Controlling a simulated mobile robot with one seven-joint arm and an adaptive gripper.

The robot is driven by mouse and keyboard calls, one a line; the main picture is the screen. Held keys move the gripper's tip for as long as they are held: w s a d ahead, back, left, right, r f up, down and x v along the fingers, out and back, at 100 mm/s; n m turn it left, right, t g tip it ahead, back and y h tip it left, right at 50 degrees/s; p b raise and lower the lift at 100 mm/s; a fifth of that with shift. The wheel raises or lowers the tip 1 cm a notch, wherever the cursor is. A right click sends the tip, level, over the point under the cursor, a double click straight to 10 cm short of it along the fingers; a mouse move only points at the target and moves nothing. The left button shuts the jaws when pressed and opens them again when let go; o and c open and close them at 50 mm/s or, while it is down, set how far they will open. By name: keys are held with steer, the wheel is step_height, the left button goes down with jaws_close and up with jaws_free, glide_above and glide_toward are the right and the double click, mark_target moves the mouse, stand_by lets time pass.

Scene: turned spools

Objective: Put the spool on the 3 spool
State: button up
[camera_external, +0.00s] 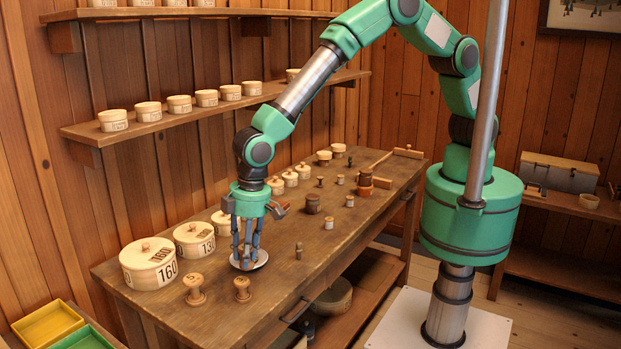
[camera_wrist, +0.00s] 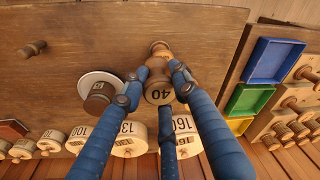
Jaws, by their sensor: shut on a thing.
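My gripper (camera_external: 247,262) reaches down over the near part of the table, its blue fingers in front of a pale disc (camera_external: 262,263). In the wrist view the blue fingers (camera_wrist: 154,92) are shut on a wooden spool (camera_wrist: 158,95) whose end face reads 40. The fingers hide this spool in the external view. A dark brown spool (camera_wrist: 98,104) with a small unreadable label is at the pale disc (camera_wrist: 95,78), left of the fingers. A light wooden spool (camera_external: 242,289) stands near the front edge; another marked 5 (camera_external: 194,290) stands left of it. I cannot read a 3.
Round boxes line the wall side, including the 160 box (camera_external: 149,270) and 130 box (camera_external: 194,243).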

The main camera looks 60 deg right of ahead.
steer(key=shift+w+a+f, duration=0.1)
steer(key=shift+w+a, duration=0.4)
steer(key=shift+a, duration=0.3)
steer(key=shift+f, duration=1.7)
steer(key=shift+f, duration=0.15)
steer(key=o, duration=1)
steer(key=r, duration=0.4)
steer(key=d+r, duration=0.1)
steer(key=r, duration=0.3)
steer(key=s+r, duration=0.1)
steer(key=r, duration=0.3)
steer(key=shift+d+r, duration=0.1)
steer(key=shift+d, duration=0.1)
